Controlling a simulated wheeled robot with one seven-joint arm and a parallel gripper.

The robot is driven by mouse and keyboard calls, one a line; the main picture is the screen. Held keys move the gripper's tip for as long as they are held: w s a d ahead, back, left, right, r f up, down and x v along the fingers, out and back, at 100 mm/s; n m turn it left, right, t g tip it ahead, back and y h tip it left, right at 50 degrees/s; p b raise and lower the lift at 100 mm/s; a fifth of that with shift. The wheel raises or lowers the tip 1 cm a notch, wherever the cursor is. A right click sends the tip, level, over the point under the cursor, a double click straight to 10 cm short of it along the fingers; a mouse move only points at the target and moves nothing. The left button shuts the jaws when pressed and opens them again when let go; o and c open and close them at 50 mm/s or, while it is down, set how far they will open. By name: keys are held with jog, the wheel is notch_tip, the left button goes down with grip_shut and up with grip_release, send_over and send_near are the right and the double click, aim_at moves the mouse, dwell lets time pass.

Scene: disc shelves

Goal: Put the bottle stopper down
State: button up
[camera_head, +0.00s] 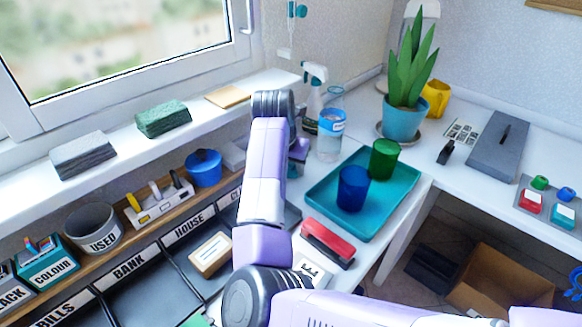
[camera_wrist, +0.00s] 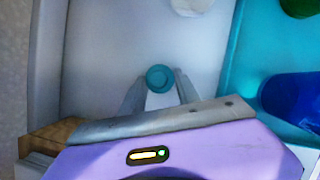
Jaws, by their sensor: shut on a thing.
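The bottle stopper (camera_wrist: 160,77) is a small round teal piece. It sits between the tips of my gripper (camera_wrist: 160,88) in the wrist view, and the gripper is shut on it. Below it is a pale, bare surface with no clear contact visible, so I cannot tell its height. In the head view my gripper (camera_head: 299,151) is mostly hidden behind my arm, left of a clear bottle with a blue label (camera_head: 331,127). The stopper cannot be made out there.
A teal tray (camera_head: 401,205) holds a blue cup (camera_head: 353,190) and a green cup (camera_head: 384,160), right of my gripper. A spray bottle (camera_head: 314,90) stands behind. A red stapler (camera_head: 327,243) lies in front of the tray. A potted plant (camera_head: 403,122) stands at the back.

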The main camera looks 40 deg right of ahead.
jog(key=shift+f, duration=0.1)
jog(key=o, duration=1.3)
